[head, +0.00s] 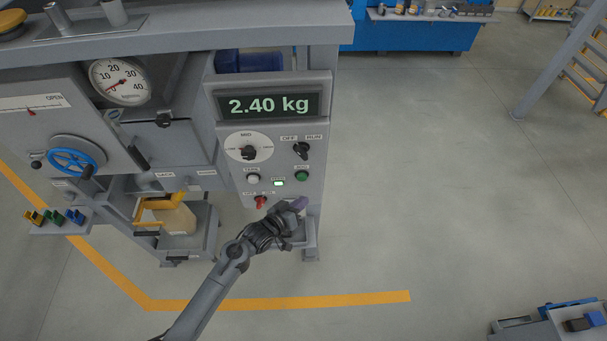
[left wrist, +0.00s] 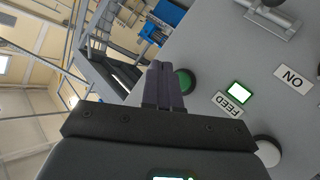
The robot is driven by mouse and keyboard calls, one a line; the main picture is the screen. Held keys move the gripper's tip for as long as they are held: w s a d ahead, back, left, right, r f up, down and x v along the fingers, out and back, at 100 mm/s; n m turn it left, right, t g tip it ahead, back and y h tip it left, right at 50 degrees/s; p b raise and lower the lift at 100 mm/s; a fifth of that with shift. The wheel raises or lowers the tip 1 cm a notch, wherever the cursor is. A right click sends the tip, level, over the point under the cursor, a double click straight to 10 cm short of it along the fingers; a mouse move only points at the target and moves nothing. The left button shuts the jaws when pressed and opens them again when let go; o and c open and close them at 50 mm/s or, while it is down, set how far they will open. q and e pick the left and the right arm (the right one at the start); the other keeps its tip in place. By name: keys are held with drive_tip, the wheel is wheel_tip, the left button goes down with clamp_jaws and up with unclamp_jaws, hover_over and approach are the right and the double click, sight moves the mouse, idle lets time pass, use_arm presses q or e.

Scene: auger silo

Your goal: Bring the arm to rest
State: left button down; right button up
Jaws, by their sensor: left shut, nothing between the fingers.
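My left gripper (head: 298,205) is in front of the lower part of the grey control panel (head: 230,140), at its right side, with the arm coming up from below. In the left wrist view its fingers (left wrist: 165,85) are together with nothing between them. They appear beside the green button (left wrist: 185,80); I cannot tell whether they touch it. The green button also shows in the head view (head: 302,175). The display (head: 268,105) reads 2.40 kg. The small feed lamp (head: 278,183) is lit. My right gripper is not in view.
A red switch (head: 261,202), a white button (head: 253,179) and two black knobs sit on the panel. A blue handwheel (head: 76,160) and a dial gauge (head: 120,82) are to the left. A yellow-handled container (head: 178,218) stands below.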

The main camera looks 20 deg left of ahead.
use_arm(q)
drive_tip(key=shift+f, duration=0.1)
drive_tip(key=s+f+g+p, duration=0.1)
drive_tip(key=s+f, duration=0.1)
drive_tip(key=s, duration=0.5)
drive_tip(key=s+f+g, duration=0.1)
drive_tip(key=s+f, duration=0.2)
drive_tip(key=s, duration=0.4)
drive_tip(key=s+a+r+m+g+y, duration=0.1)
drive_tip(key=s+r+m+g+y, duration=0.1)
drive_tip(key=s+r+g, duration=0.2)
drive_tip(key=s+a+r+m+g+y, duration=0.1)
drive_tip(key=s+r+g, duration=0.3)
drive_tip(key=s+r, duration=0.6)
drive_tip(key=s+a+y, duration=0.1)
drive_tip(key=s, duration=0.3)
drive_tip(key=shift+s+a+m+y+p, duration=0.2)
drive_tip(key=shift+s+m+y+p, duration=0.1)
drive_tip(key=shift+s+m+p, duration=0.1)
idle(1.0)
